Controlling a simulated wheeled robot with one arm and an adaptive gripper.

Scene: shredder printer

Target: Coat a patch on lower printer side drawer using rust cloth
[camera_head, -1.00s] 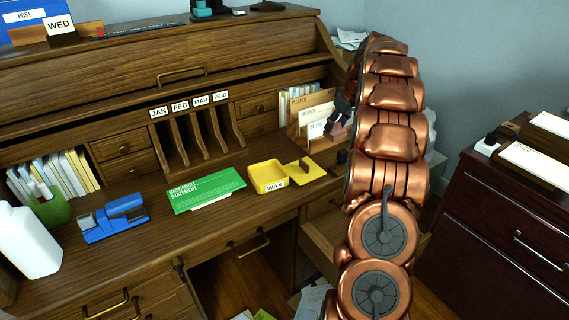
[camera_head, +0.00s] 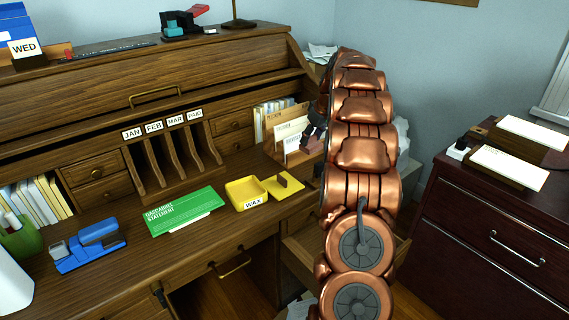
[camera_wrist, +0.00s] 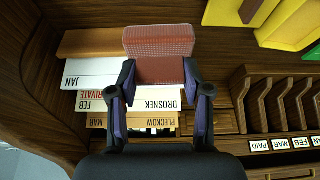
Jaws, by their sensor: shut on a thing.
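A rust-red cloth pad (camera_wrist: 158,70) with a fine woven face is held between the two dark fingers of my gripper (camera_wrist: 158,82) in the wrist view. In the head view my gripper (camera_head: 314,130) is a small dark shape left of my copper arm, above the letter holder, and the cloth is hard to make out. A dark red-brown cabinet (camera_head: 480,275) stands at the right with a drawer (camera_head: 490,235) with a silver handle. I cannot tell which drawer is the lower printer side one. No printer is clearly visible.
A yellow wax tray (camera_head: 236,188) with its lid, a green statement card (camera_head: 183,212) and a blue stapler (camera_head: 90,245) lie on the roll-top desk (camera_head: 215,240). A letter holder (camera_head: 275,150) stands near my gripper. A desk drawer (camera_head: 296,255) appears pulled out beside my arm.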

